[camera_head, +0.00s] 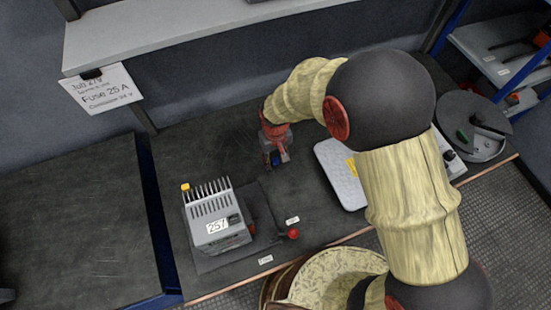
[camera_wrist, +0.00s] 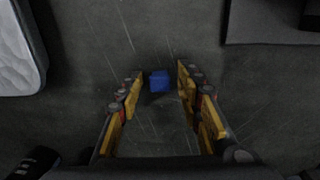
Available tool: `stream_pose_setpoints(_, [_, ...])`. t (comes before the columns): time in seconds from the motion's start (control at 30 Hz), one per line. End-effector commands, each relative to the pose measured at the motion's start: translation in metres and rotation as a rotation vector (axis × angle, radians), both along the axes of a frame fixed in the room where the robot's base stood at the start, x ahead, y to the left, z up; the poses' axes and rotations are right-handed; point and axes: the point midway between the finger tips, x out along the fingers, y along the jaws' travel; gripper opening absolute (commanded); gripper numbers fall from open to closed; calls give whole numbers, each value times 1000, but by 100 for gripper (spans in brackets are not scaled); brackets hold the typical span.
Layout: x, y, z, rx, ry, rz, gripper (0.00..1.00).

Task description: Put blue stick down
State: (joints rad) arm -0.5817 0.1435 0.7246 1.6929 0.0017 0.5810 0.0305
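The blue stick (camera_wrist: 159,81) shows in the wrist view as a small blue block just beyond and between my fingertips. Dark gaps show on both sides of it, so the fingers do not appear to touch it. My gripper (camera_wrist: 160,76) is open, its two yellow-padded fingers apart. In the head view my gripper (camera_head: 277,163) points down close to the dark bench (camera_head: 215,140), with a bit of blue (camera_head: 275,158) showing between its fingers. I cannot tell the stick's full length or whether it stands upright.
A grey finned box marked 25 (camera_head: 215,215) stands on a dark plate left of my gripper. A red knob (camera_head: 293,234) is near the front edge. A pale flat case (camera_head: 338,175) lies to the right, with a round grey tray (camera_head: 485,145) beyond. Bare bench surrounds the gripper.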

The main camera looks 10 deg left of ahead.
Motion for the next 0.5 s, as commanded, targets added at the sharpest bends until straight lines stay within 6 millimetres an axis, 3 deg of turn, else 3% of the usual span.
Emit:
stream_pose_setpoints(0.23, [1, 0, 16, 2, -3, 0, 36])
stream_pose_setpoints(0.5, [1, 0, 72, 2, -3, 0, 36])
